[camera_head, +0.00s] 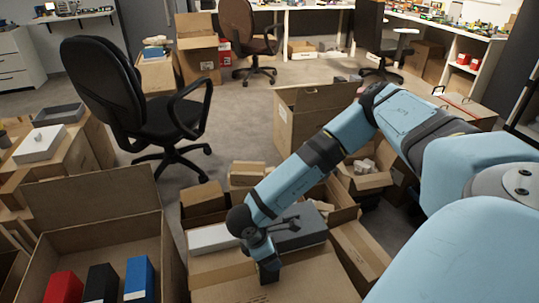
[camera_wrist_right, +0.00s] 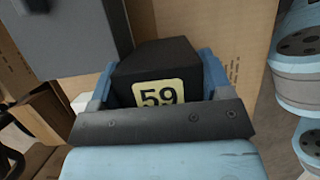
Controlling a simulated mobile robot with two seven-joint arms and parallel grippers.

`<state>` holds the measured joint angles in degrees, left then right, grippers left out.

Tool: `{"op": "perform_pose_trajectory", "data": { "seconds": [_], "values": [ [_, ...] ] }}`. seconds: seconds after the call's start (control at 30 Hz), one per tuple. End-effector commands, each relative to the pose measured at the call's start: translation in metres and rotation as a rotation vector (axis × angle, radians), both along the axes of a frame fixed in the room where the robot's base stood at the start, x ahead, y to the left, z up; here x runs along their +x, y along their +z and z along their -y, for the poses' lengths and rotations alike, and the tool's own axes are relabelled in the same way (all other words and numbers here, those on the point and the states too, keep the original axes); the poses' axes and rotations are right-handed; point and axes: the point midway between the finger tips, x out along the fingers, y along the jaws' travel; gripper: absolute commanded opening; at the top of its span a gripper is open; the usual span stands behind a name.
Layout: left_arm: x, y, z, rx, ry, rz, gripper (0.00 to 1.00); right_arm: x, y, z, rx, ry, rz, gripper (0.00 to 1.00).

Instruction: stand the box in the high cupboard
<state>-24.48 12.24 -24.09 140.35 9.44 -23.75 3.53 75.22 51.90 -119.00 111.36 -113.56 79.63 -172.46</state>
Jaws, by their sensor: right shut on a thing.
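My right gripper (camera_wrist_right: 158,85) is shut on a black box (camera_wrist_right: 152,62) with a cream label reading 59. Its blue fingers lie along the two sides of the box in the right wrist view. In the head view my right arm reaches in from the right, and its wrist hangs low over the cartons at the bottom middle. A small dark shape (camera_head: 269,273) shows below that wrist; I cannot tell whether it is the box or part of the gripper. My left gripper is not in view. I cannot make out a high cupboard in either view.
An open carton (camera_head: 105,235) at lower left holds a red box (camera_head: 64,287), a black one (camera_head: 101,284) and a blue one (camera_head: 139,279). Cartons crowd around my right wrist, with a grey box (camera_head: 300,228) close by. A black office chair (camera_head: 105,90) stands on the left, with bare floor (camera_head: 235,120) beyond.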

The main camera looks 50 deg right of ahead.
Motion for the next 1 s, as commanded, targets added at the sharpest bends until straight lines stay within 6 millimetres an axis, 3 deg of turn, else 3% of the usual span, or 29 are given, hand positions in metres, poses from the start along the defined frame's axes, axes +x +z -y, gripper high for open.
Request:
{"op": "perform_pose_trajectory", "data": {
  "seconds": [0.03,0.07,0.13,0.17,0.53,1.0],
  "values": [
    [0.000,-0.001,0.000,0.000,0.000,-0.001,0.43,0.000,-0.002,0.000,0.000,0.001,0.000,0.42],
    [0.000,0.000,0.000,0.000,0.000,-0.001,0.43,0.000,-0.002,0.000,0.000,0.001,0.000,0.79],
    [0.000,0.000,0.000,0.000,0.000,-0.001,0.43,0.000,-0.001,0.000,0.000,0.001,0.000,0.95],
    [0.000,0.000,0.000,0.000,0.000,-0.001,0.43,0.000,-0.001,0.000,0.000,0.000,0.000,0.98],
    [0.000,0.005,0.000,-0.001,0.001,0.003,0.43,0.001,0.008,-0.002,0.000,0.000,0.001,0.98],
    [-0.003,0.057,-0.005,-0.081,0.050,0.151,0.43,0.018,0.094,-0.033,0.001,0.001,0.000,0.98]
  ]
}}
